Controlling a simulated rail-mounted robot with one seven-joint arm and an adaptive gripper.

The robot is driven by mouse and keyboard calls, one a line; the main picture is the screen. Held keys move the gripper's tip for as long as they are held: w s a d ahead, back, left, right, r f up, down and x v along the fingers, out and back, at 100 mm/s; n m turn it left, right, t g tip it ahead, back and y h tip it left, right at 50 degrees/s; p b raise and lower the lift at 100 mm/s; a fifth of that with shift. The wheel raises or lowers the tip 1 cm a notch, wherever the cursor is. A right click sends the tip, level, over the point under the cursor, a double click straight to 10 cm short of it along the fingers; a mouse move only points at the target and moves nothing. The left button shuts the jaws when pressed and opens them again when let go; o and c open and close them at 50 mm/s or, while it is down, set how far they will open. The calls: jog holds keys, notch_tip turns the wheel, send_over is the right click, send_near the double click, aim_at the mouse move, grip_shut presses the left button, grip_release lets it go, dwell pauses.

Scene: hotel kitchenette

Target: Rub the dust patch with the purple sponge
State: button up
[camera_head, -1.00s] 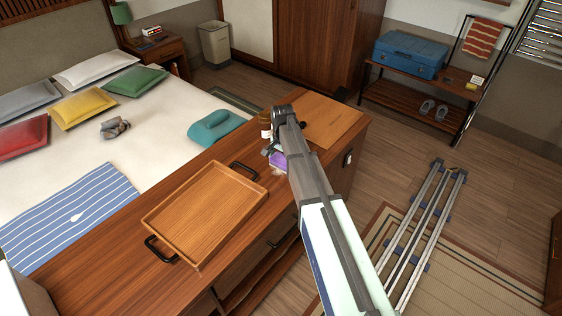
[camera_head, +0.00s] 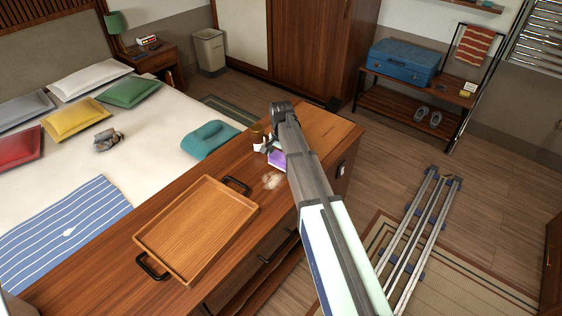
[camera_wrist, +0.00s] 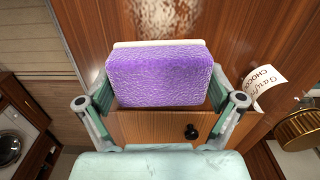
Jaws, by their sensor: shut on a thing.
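The purple sponge (camera_wrist: 157,77) is held between the two fingers of my gripper (camera_wrist: 160,95) in the wrist view, its pale backing along the far side. In the head view the sponge (camera_head: 277,160) shows at the left of my arm, just above or on the wooden cabinet top; contact cannot be told. The whitish dust patch (camera_head: 271,181) lies on the cabinet top, on the near side of the sponge and apart from it in the picture. My arm hides part of the gripper in the head view. A pale speckled area at the top of the wrist view may be dust or glare.
A wooden tray (camera_head: 190,232) with black handles lies left of the dust patch. The bed (camera_head: 150,160) borders the cabinet.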

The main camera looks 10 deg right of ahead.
jog(key=shift+r+p, duration=0.55)
jog(key=shift+r, duration=0.9)
